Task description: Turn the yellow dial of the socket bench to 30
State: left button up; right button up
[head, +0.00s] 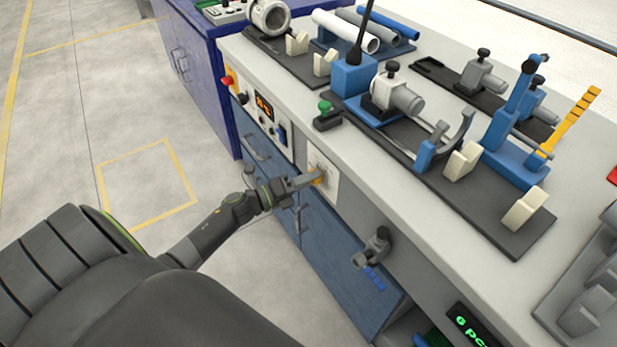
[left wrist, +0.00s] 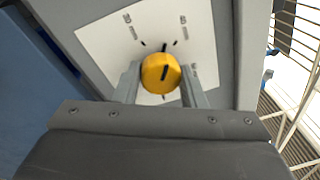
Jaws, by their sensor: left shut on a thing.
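The yellow dial (left wrist: 160,73) sits on a white scale plate (left wrist: 100,42) with printed marks in the left wrist view. A black line on the dial's face is close to upright in that picture, tilted slightly. My left gripper (left wrist: 162,84) is shut on the dial, one finger on each side. In the head view the dial (head: 317,177) shows at the fingertips of my left gripper (head: 312,179), on the front of the socket bench (head: 350,212). My right gripper is not in view.
A control panel with an orange display (head: 264,106) is on the bench front, left of the dial. A grey tap-like fitting with a blue handle (head: 374,275) sticks out lower right. Blue cabinet doors (head: 335,265) are below. Clamps and pipes stand on top.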

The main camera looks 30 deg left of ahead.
pick_arm(q)
jog(key=n+p, duration=0.1)
jog(key=n, duration=0.4)
jog(key=n+t+p, duration=0.1)
jog(key=n+p, duration=0.1)
jog(key=n, duration=0.3)
jog(key=shift+y, duration=0.4)
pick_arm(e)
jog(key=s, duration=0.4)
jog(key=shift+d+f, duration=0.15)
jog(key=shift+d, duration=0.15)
pick_arm(q)
jog(key=shift+n, duration=0.3)
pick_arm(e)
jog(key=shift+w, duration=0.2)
pick_arm(q)
jog(key=o, duration=1)
jog(key=shift+c, duration=0.2)
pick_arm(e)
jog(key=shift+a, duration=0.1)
